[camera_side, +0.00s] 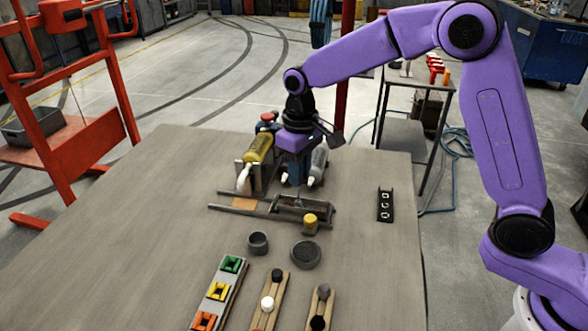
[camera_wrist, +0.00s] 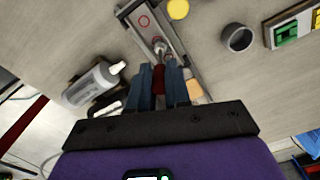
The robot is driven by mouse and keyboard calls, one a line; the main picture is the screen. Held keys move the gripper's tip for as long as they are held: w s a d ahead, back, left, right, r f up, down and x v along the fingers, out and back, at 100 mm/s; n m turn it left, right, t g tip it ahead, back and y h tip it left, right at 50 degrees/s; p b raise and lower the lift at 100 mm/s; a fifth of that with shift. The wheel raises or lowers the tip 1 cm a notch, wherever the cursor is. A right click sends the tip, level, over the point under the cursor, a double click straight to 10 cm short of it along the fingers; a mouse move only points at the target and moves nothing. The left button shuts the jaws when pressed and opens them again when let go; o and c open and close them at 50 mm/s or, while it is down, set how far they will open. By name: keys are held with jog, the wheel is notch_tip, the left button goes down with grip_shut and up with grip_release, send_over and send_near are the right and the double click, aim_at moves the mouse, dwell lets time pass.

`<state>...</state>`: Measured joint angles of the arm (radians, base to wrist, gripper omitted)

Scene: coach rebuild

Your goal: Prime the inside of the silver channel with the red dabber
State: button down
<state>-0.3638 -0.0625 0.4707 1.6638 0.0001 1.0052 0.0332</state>
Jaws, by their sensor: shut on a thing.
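My gripper (camera_wrist: 160,70) is shut on the red dabber (camera_wrist: 158,80), which shows as a red strip between the blue fingers in the wrist view. The dabber's tip is small and hard to make out. In the side view the channel (camera_side: 300,204) lies on the bench in front of my gripper (camera_side: 296,180). The fingers stand over the far side of it and hide the dabber. I cannot tell whether the tip touches the channel.
A yellow bottle (camera_side: 259,149) and a grey bottle (camera_side: 319,163) flank my gripper closely. A yellow-topped pot (camera_side: 310,221) stands at the channel's near side. A grey cup (camera_side: 258,242), a round dark dish (camera_side: 305,254) and trays of coloured parts (camera_side: 219,291) are nearer. Bench left is clear.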

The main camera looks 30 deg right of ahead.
jog(key=shift+s+d, duration=1.85)
jog(key=shift+d, duration=0.05)
notch_tip(320, 180, up, 8)
dwell(0.9)
jog(key=shift+a, duration=0.1)
dwell(0.3)
jog(key=w+a, duration=0.6)
jog(key=w, duration=0.1)
jog(key=shift+f, duration=3.9)
jog(key=s+d, duration=0.6)
jog(key=s, duration=0.1)
